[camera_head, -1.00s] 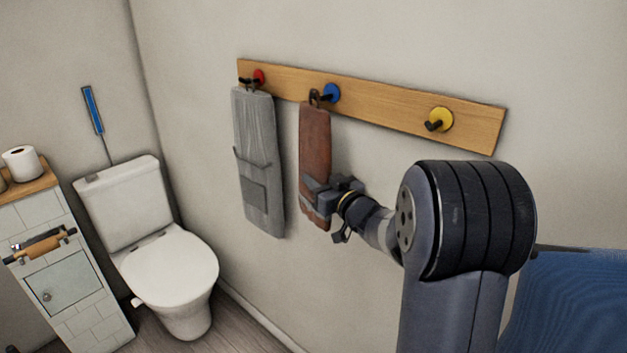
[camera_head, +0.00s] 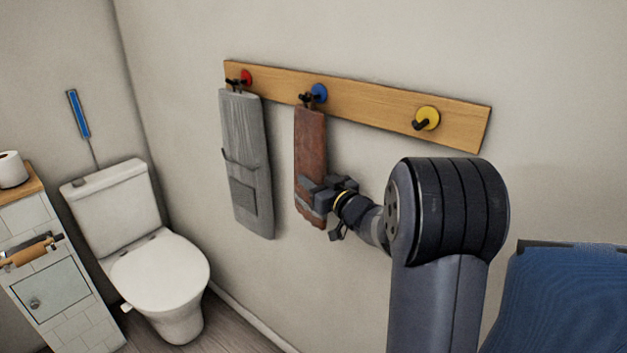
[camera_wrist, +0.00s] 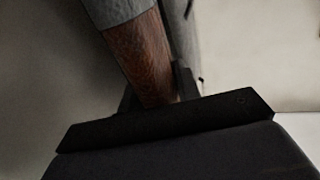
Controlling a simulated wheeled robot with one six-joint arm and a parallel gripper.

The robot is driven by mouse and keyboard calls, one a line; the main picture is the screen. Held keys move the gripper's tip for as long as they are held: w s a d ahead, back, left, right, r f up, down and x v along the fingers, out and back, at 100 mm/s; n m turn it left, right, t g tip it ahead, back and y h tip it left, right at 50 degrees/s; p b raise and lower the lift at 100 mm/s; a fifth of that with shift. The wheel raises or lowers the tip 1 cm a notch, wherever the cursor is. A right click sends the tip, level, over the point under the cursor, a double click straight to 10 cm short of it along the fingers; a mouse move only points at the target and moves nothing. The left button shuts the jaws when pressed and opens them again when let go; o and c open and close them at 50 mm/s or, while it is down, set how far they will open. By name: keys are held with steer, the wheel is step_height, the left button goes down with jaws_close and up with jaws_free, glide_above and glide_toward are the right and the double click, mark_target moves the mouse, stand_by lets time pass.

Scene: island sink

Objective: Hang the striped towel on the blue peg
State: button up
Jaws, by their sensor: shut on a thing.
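The striped towel (camera_head: 311,135) is reddish-brown with a grey band near its lower end. It hangs upright below the blue peg (camera_head: 319,93), its top loop right at the peg's dark stem. I cannot tell whether the loop is around the stem or only beside it. My gripper (camera_head: 316,190) is shut on the towel's lower part, just above the grey band. In the wrist view the brown cloth and grey band of the towel (camera_wrist: 142,55) run into my dark gripper (camera_wrist: 160,95), which hides part of the cloth.
A wooden board (camera_head: 370,104) on the wall also bears a red peg (camera_head: 246,77) and an empty yellow peg (camera_head: 427,117). A grey towel (camera_head: 245,150) hangs at the red peg, left of the striped one. A blue cloth (camera_head: 565,300) is at lower right; a toilet (camera_head: 160,270) stands left.

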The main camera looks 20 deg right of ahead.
steer(key=o, duration=1.2)
steer(key=b+v, duration=0.1)
steer(key=v, duration=0.9)
steer(key=shift+s+d, duration=0.15)
steer(key=shift+s, duration=0.25)
steer(key=shift+w, duration=0.1)
